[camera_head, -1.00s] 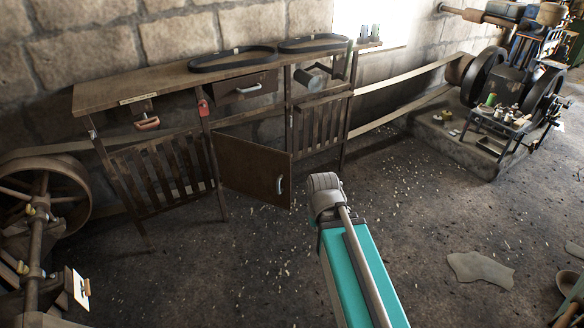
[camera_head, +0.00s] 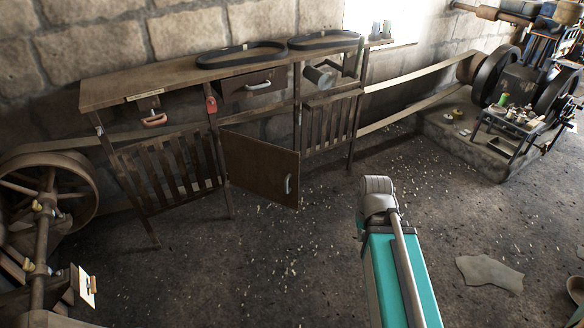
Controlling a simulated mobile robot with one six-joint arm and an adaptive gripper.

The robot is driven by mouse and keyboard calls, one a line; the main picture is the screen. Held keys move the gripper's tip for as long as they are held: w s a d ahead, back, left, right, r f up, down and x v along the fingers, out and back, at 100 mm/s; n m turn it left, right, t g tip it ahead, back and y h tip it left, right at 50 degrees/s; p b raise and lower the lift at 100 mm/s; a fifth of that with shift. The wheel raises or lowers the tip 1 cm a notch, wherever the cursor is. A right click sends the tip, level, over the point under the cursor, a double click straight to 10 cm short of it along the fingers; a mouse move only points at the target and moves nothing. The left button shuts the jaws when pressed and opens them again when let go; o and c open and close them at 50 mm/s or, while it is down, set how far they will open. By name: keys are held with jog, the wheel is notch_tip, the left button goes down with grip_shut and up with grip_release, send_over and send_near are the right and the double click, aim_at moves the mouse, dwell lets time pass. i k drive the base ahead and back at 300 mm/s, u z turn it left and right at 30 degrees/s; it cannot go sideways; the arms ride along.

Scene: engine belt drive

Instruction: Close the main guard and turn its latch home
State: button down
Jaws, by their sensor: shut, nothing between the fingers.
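The main guard appears to be the brown solid panel (camera_head: 255,168), hinged in the slatted frame under the long bench. It stands swung out from the frame, open, with a pale upright handle (camera_head: 287,184) near its right edge. A small red fitting (camera_head: 211,104) is on the post above its left side; I cannot tell whether it is the latch. My teal arm rises in the front right, its grey joint apart from the panel and to its right. My gripper's fingers do not show.
Slatted panels (camera_head: 171,172) flank the guard. Belts (camera_head: 238,57) lie on the bench top (camera_head: 130,88). A flywheel (camera_head: 45,190) stands at left; an engine on a plinth (camera_head: 460,140) stands at right, with a belt (camera_head: 420,75) running toward it. The floor before the guard is clear.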

aim_at(271, 173)
jog(key=z, duration=0.05)
jog(key=i, duration=1)
jog(key=u, duration=0.05)
